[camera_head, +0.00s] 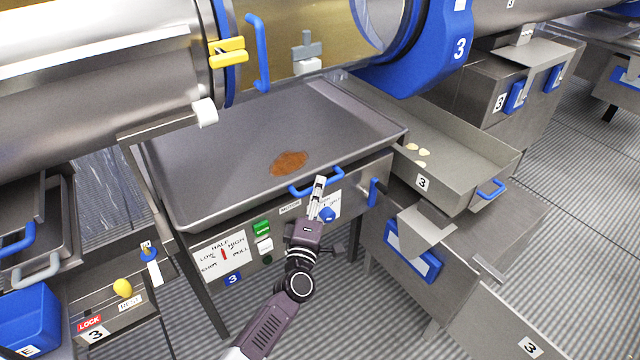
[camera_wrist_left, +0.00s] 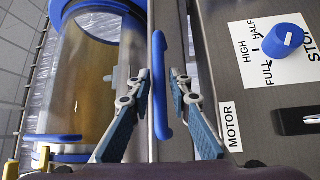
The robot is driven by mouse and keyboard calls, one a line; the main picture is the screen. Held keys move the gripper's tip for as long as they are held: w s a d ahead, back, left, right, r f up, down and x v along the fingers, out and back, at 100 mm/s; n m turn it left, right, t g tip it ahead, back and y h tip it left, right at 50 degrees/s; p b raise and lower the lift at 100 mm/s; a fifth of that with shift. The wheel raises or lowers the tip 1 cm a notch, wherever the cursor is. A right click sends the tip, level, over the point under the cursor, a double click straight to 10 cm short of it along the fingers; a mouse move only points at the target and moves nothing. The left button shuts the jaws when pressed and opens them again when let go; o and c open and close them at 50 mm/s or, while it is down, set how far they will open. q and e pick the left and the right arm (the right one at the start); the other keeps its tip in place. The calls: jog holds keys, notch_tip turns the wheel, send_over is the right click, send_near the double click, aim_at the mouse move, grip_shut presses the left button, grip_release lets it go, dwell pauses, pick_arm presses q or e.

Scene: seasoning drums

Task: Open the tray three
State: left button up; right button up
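The wide grey metal tray (camera_head: 240,130) sits under the drum and holds a reddish-brown patch of powder (camera_head: 289,163). A blue bar handle (camera_head: 332,177) is on its front edge. My left gripper (camera_head: 319,184) is at this handle. In the left wrist view, the blue handle (camera_wrist_left: 160,85) lies between the two fingers of my left gripper (camera_wrist_left: 160,90). The fingers are apart, with a visible gap on each side of the handle. My right gripper is in neither view.
Below the tray is a control panel (camera_head: 215,262) with a number 3 label, a green button (camera_head: 261,228) and a blue knob (camera_head: 327,214). A smaller tray marked 3 (camera_head: 455,168) with pale pieces stands to the right. A metal cabinet (camera_head: 385,270) stands close on the right.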

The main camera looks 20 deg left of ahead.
pick_arm(q)
jog(key=shift+w+a+r, duration=0.1)
jog(key=shift+w, duration=0.65)
grip_shut()
